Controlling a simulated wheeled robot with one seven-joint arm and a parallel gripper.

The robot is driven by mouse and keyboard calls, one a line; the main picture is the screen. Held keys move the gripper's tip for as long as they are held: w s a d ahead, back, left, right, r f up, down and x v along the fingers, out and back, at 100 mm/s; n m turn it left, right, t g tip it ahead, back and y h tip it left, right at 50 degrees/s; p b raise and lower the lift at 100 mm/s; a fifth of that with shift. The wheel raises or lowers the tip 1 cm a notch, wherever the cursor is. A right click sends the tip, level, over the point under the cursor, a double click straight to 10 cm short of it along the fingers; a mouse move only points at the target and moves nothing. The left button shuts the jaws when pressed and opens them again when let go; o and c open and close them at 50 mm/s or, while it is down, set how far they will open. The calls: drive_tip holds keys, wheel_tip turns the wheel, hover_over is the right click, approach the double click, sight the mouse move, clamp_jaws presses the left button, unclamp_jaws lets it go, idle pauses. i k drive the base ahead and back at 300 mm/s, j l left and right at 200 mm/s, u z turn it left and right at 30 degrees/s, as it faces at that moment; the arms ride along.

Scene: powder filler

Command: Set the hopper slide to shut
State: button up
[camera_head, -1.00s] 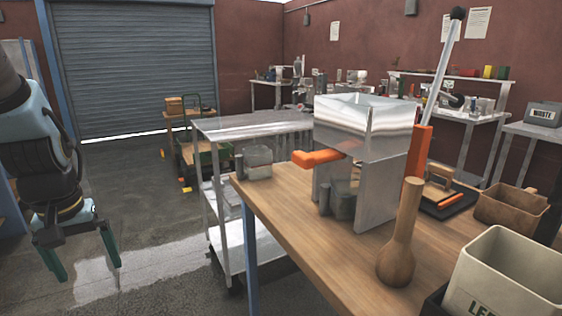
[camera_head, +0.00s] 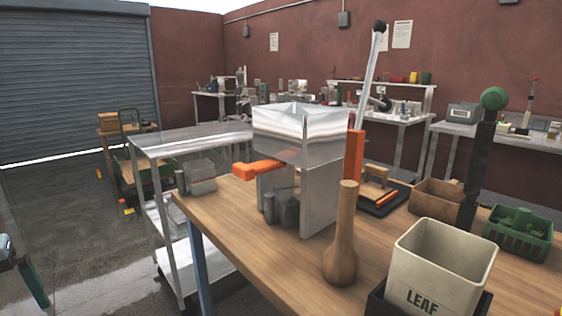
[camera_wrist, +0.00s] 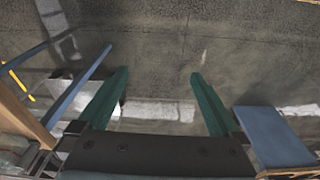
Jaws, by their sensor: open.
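The metal hopper (camera_head: 298,135) stands on two upright metal plates on the wooden bench. An orange slide handle (camera_head: 257,169) sticks out from under its left side. How far the slide is pushed in cannot be told. My gripper shows in the wrist view (camera_wrist: 160,95) with its two green fingers wide apart and nothing between them, above the grey floor. In the head view only a finger of it (camera_head: 33,284) shows at the lower left edge, well apart from the hopper and the handle.
The wooden bench (camera_head: 222,212) carries a wooden pestle-like tool (camera_head: 342,240), a white LEAF bin (camera_head: 440,265), a brown box (camera_head: 436,200) and a green crate (camera_head: 518,233). A metal cart (camera_head: 165,240) stands left of the bench.

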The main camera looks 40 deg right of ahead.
sight(248, 172)
drive_tip(key=z, duration=1.6)
